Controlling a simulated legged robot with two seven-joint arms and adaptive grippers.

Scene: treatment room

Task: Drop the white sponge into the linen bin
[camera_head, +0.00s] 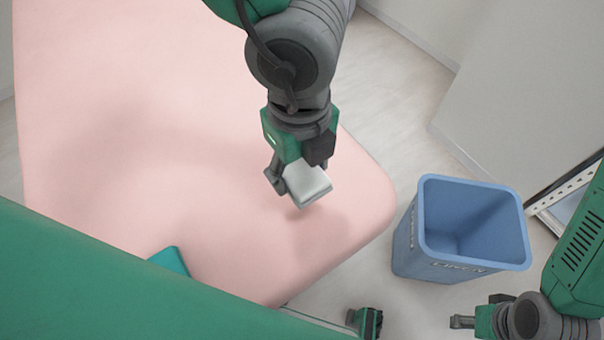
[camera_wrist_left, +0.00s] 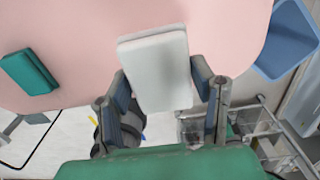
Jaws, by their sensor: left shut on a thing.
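The white sponge (camera_head: 312,188) is between the fingers of my left gripper (camera_head: 296,187), above the pink padded surface near its rounded corner. In the left wrist view the white sponge (camera_wrist_left: 158,70) sits between both fingers of my left gripper (camera_wrist_left: 160,85), which is shut on it. The blue linen bin (camera_head: 405,245) stands on the floor to the right of the pink surface, its open top facing up and its visible inside empty. Part of the bin (camera_wrist_left: 290,40) shows at the right of the left wrist view. My right gripper (camera_head: 462,322) is at the lower right, below the bin; its opening is unclear.
The pink padded surface (camera_head: 100,110) fills the left. A teal block (camera_head: 172,262) lies near its front edge; it also shows in the left wrist view (camera_wrist_left: 28,72). Bare floor separates the surface and the bin. A metal-framed unit (camera_head: 560,198) stands right of the bin.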

